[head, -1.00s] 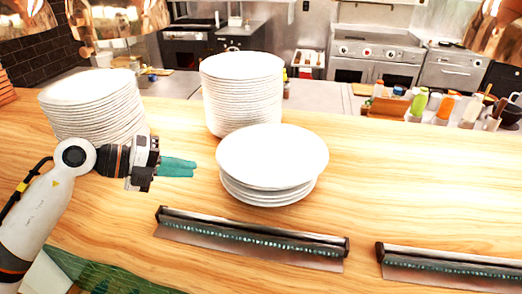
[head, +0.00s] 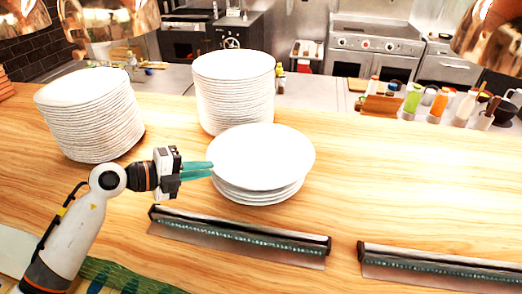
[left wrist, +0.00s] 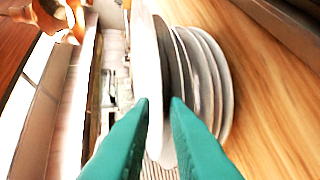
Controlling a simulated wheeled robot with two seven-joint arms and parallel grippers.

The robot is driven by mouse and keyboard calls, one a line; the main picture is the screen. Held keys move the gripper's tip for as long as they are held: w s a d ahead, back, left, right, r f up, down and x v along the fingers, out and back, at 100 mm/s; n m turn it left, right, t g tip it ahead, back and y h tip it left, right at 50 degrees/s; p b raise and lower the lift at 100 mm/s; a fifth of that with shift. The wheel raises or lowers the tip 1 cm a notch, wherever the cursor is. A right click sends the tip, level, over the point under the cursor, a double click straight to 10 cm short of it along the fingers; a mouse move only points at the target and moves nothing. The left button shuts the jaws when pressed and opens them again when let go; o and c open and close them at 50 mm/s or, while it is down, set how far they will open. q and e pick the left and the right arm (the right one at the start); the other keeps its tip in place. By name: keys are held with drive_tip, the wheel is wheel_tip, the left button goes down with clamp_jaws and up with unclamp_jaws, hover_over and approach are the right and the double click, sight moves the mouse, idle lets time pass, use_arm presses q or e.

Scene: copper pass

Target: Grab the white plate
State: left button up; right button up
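The white plate (head: 262,155) is the top one of a short stack on the wooden counter. It sits tilted, with several white plates (head: 262,194) under it. My left gripper (head: 212,170) has teal fingers at the left rim of this short stack. In the left wrist view the fingertips (left wrist: 160,100) are apart, and the top plate (left wrist: 152,60) shows edge-on in line with the gap between them. The lower plates (left wrist: 212,85) are to the right there. I cannot tell whether a finger touches the plate. My right gripper is not in view.
A tall plate stack (head: 235,100) stands behind the short one, and another (head: 92,120) stands at the left. Two dark bar-like fixtures (head: 240,236) (head: 440,268) lie along the counter's front. Bottles (head: 438,102) stand at the back right. The counter (head: 400,180) right of the plates is clear.

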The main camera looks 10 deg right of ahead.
use_arm(q)
drive_tip(key=shift+x, duration=1.2)
drive_tip(key=shift+a, duration=0.1)
clamp_jaws()
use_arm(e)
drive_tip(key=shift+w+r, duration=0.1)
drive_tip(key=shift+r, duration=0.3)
use_arm(q)
drive_tip(key=shift+s, duration=0.1)
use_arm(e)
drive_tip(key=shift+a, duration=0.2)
